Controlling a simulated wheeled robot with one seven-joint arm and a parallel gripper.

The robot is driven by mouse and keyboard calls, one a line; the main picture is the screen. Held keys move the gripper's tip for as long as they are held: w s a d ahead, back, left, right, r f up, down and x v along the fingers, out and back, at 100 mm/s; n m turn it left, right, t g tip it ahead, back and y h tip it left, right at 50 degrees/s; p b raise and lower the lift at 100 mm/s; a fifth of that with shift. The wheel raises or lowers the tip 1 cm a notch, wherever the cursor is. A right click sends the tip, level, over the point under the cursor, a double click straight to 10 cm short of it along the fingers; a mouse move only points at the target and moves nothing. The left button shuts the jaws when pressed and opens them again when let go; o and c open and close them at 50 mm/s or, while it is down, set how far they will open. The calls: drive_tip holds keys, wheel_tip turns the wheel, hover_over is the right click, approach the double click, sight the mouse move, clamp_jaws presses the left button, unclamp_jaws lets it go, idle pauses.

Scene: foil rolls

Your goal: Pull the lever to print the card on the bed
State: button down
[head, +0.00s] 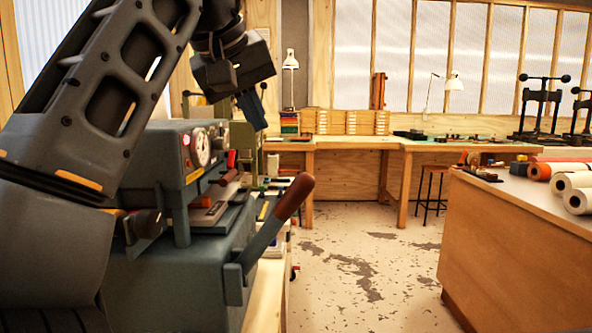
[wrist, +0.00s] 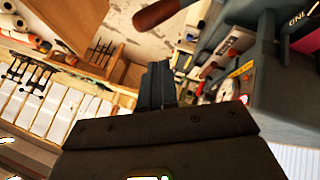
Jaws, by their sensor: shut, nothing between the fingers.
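The lever (head: 293,199) has a brown wooden grip on a dark metal arm and leans up and to the right from the side of the grey press (head: 165,265). Its grip also shows at the top of the wrist view (wrist: 155,13). The press bed (head: 208,217) is partly in shadow behind the lever, and I cannot make out the card clearly. My gripper (head: 256,118) is shut and empty, pointing down, above and left of the lever grip in the head view and apart from it. Its fingers show mid-frame in the wrist view (wrist: 155,82).
Dials (head: 200,148) sit on the press head beside my arm. A wooden counter (head: 530,240) with foil rolls (head: 560,171) stands at the right. A long workbench (head: 370,145) runs along the back. The floor (head: 370,260) between is open.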

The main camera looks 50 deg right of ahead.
drive_tip(key=shift+s+a+r+y, duration=0.4)
drive_tip(key=shift+s+r+y, duration=0.1)
drive_tip(key=shift+r+y, duration=0.2)
approach(295, 181)
wheel_tip(295, 181, down, 2)
drive_tip(key=w, duration=0.2)
drive_tip(key=shift+s+d+f, duration=0.15)
drive_tip(key=shift+d+f, duration=0.6)
drive_tip(key=shift+f, duration=0.05)
drive_tip(key=shift+s+d+f, duration=0.2)
drive_tip(key=shift+d+f, duration=0.6)
drive_tip(key=shift+f, duration=0.05)
drive_tip(key=shift+d, duration=0.1)
